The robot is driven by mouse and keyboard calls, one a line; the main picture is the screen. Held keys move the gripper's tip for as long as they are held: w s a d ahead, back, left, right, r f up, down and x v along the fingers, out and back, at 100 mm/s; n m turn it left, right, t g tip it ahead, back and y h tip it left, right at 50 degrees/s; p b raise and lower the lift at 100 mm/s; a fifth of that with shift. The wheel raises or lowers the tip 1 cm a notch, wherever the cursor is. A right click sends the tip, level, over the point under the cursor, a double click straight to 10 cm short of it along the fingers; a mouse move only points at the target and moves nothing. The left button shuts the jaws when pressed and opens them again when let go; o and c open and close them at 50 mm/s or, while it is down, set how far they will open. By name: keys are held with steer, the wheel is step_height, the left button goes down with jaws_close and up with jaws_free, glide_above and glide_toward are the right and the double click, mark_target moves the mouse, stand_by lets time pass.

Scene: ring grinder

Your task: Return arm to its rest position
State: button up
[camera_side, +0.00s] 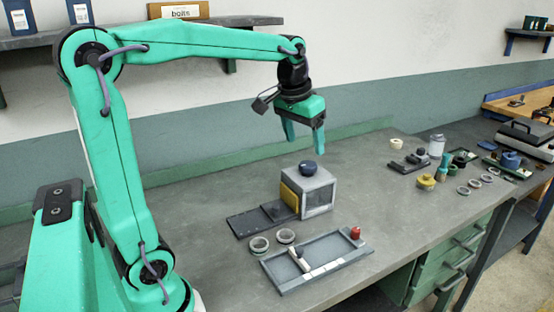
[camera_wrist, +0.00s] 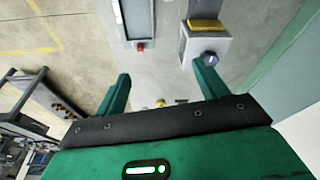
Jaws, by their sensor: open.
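My green arm reaches out over the bench, and my gripper (camera_side: 303,138) hangs above it with its two fingers pointing down. The gripper is open, with nothing between the fingers. It is up and slightly left of the grey box-like grinder (camera_side: 318,198), which has a dark blue knob on top and a yellow panel on its left side. In the wrist view my gripper's fingers (camera_wrist: 160,90) are spread apart. The grinder (camera_wrist: 207,46) shows there beyond the right finger.
Several small parts, a yellow piece (camera_side: 426,181) and a white jar (camera_side: 436,146) stand at right. A shelf (camera_side: 140,31) runs along the wall behind my arm.

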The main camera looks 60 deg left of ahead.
steer(key=s+d+f+m+t, duration=0.1)
steer(key=s+d+f, duration=0.1)
steer(key=s+d, duration=0.2)
steer(key=s+d+f+m+t, duration=0.1)
steer(key=s+d+f, duration=0.2)
steer(key=s, duration=0.8)
steer(key=shift+s+d+f+m+t+h, duration=0.2)
steer(key=shift+d+f+m+t+h, duration=0.15)
steer(key=shift+d, duration=0.15)
